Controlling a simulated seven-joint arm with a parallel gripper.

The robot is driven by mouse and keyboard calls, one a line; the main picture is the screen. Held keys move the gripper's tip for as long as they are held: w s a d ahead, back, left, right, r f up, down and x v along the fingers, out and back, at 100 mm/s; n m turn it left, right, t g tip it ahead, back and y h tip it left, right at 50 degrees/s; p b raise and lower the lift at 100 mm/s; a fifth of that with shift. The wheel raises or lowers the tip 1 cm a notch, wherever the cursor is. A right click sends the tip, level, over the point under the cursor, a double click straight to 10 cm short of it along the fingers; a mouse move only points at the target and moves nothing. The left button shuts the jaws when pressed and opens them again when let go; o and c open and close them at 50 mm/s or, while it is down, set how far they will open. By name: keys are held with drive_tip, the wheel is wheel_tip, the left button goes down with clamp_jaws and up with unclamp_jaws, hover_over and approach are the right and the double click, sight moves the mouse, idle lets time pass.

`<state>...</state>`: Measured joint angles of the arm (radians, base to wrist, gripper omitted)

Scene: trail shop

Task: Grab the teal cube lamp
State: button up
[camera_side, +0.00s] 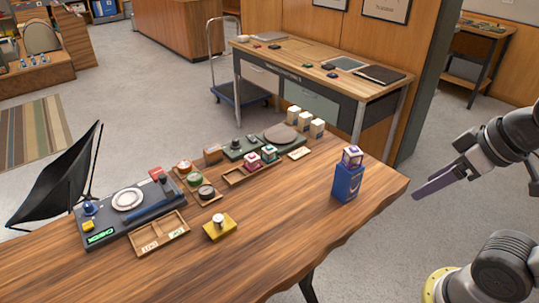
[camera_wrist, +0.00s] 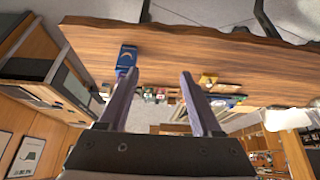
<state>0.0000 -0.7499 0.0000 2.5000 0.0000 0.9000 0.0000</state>
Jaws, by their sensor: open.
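A small teal cube lamp with a pale top (camera_side: 269,153) stands at the right end of a wooden tray (camera_side: 234,180) on the table, beside a pink cube lamp (camera_side: 253,163). My gripper (camera_side: 418,195) is beyond the table's right edge, well apart from the lamps. In the wrist view my gripper (camera_wrist: 158,72) is open, with nothing between its fingers. Small items show far off between the fingers there, too small to tell which is the teal lamp.
A blue box (camera_side: 346,184) with a purple-framed cube lamp (camera_side: 352,156) on top stands between my gripper and the tray. White-topped boxes (camera_side: 305,120) stand behind. A yellow block (camera_side: 219,227) sits left. The table's front right (camera_side: 290,225) is clear.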

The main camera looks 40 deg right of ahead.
drive_tip(key=shift+o, duration=0.3)
drive_tip(key=shift+o, duration=1.2)
